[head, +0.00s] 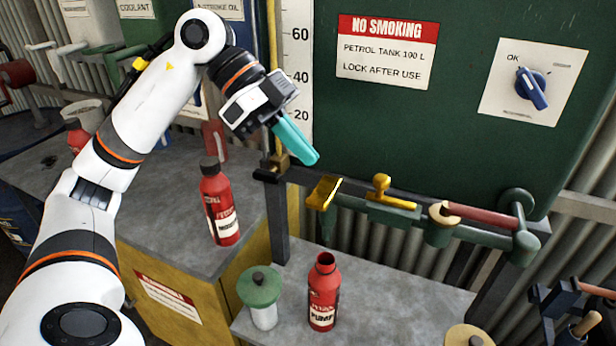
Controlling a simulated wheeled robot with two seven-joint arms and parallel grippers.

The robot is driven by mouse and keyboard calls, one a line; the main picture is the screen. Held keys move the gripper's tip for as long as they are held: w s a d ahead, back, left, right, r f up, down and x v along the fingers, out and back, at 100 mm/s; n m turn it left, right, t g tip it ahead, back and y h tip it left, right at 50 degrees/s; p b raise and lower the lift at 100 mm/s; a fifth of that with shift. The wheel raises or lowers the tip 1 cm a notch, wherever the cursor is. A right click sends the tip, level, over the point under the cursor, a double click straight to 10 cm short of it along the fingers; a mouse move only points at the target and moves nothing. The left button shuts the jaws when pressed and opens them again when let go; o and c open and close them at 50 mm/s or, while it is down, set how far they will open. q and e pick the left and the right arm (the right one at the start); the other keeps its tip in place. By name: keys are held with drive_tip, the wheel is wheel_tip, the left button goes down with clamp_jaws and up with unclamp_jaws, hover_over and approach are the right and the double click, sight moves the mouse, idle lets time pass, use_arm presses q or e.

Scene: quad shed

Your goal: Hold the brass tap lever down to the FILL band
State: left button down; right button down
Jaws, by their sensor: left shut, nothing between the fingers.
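My left gripper (308,157) has its teal fingers shut and empty. It hangs in the air in front of the green tank, up and left of the tap. The brass tap lever (324,192) is a yellow paddle at the left end of the green pipework, above a green spout (328,228). A small gap shows between the fingertips and the lever in the picture; I cannot tell the depth. I cannot make out a FILL band. An open red bottle (323,295) stands upright on the grey shelf below the spout. My right gripper is not in view.
A yellow T-handle (380,186) and a red-handled pipe (480,217) lie right of the lever. A green-lidded jar (262,298) stands left of the open bottle. A capped red bottle (220,203) stands on the left bench. Dark fittings (570,305) crowd the lower right.

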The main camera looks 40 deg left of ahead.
sight(327, 199)
use_arm(q)
drive_tip(key=f, duration=0.2)
drive_tip(key=d+f, duration=0.1)
drive_tip(key=f, duration=0.2)
drive_tip(key=shift+w+f, duration=0.1)
drive_tip(key=shift+w, duration=0.05)
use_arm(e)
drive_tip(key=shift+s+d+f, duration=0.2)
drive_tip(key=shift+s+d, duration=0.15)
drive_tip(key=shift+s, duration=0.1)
